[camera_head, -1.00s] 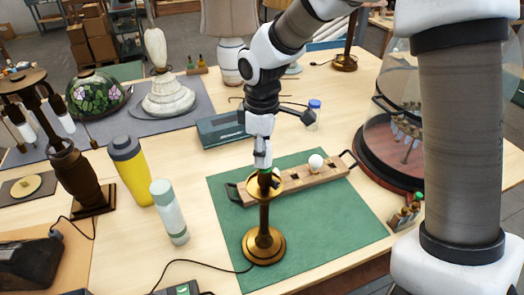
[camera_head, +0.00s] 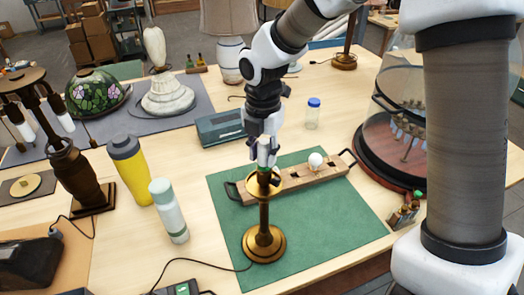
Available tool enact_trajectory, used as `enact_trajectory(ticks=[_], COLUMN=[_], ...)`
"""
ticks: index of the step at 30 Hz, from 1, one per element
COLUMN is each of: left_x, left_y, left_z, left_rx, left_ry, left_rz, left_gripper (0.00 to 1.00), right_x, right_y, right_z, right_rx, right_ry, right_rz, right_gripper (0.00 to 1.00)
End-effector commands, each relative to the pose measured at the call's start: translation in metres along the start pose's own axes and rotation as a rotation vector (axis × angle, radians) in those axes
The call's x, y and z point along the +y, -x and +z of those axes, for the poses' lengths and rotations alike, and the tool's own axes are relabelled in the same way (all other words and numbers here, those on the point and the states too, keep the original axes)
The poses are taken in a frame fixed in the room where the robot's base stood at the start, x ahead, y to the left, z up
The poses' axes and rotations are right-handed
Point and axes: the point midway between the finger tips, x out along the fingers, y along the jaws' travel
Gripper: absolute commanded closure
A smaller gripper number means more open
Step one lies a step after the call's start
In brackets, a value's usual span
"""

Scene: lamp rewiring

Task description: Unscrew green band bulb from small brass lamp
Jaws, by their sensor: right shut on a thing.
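The small brass lamp (camera_head: 264,243) stands upright on the green mat (camera_head: 325,228), with a round base, a thin stem and a brass ring or dish at the top. My right gripper (camera_head: 264,165) points straight down over the lamp's top and is shut on the green band bulb (camera_head: 263,170). Only a bit of green shows between and below the fingers; the rest of the bulb is hidden. I cannot tell whether its thread is still in the socket. My left gripper is not in view.
A wooden tray (camera_head: 328,178) with a white bulb (camera_head: 315,160) lies just behind the lamp. A pale green bottle (camera_head: 168,210) and yellow tumbler (camera_head: 131,170) stand left. A glass dome (camera_head: 388,150) is at right. The mat's front right is clear.

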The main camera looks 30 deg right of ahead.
Motion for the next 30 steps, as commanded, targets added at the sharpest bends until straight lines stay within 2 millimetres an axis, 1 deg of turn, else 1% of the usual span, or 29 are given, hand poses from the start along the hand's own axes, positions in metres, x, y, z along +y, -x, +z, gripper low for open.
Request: enact_trajectory(ticks=[1, 3, 10, 12, 14, 18, 23, 30], left_x=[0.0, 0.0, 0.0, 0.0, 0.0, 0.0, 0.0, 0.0], left_y=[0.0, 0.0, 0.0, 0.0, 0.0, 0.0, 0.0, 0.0], left_z=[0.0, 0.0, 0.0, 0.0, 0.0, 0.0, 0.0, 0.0], left_rx=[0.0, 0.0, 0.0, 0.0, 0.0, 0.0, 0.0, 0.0], left_ry=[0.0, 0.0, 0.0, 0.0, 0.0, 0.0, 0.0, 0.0], left_rz=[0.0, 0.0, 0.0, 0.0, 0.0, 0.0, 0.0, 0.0], left_gripper=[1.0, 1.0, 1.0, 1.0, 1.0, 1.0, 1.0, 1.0], right_x=[0.0, -0.001, -0.001, -0.001, -0.001, -0.003, -0.003, -0.003], right_y=[0.0, 0.0, 0.0, 0.0, 0.0, 0.0, 0.003, 0.017], right_z=[0.0, 0.0, 0.0, 0.0, 0.0, 0.001, 0.001, 0.001], right_rx=[0.0, 0.0, 0.0, 0.0, 0.0, -0.001, -0.001, -0.002], right_ry=[0.063, 0.114, 0.122, 0.163, 0.255, 0.544, 0.531, 0.53], right_rz=[0.001, 0.001, 0.001, 0.001, 0.001, 0.002, 0.002, 0.003], right_gripper=[0.98, 0.98, 0.98, 0.98, 0.98, 0.98, 0.98, 0.98])
